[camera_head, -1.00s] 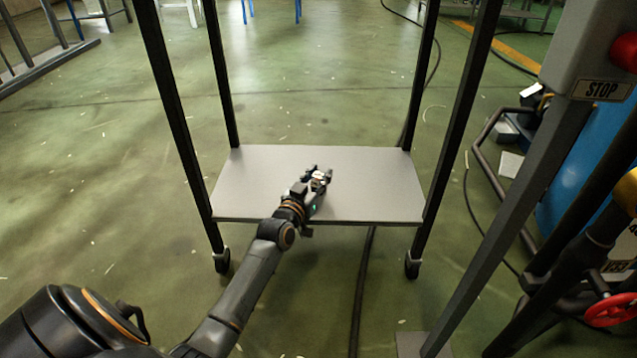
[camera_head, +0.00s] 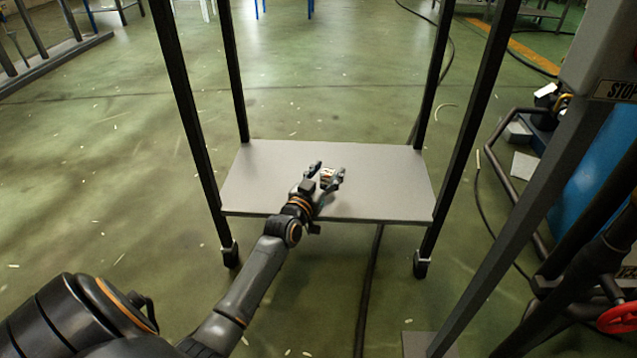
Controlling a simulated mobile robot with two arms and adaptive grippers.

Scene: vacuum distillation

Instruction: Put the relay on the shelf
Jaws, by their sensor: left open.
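The shelf (camera_head: 385,180) is a flat grey board low in a black wheeled frame. My left gripper (camera_head: 329,170) is over the middle of the shelf, with its fingers spread apart. The relay (camera_head: 327,174) is a small light block with a reddish mark, between or just beneath the open fingers. It seems to be at the shelf's surface, but the fingers partly hide it and I cannot tell whether they touch it. My right gripper is not in view.
Black posts (camera_head: 187,120) rise at the shelf's corners. A grey stand with a STOP sign (camera_head: 617,91), a blue tank (camera_head: 590,190) and a red handwheel (camera_head: 617,318) are on the right. A dark cable (camera_head: 368,290) runs along the floor. The shelf's left and right parts are bare.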

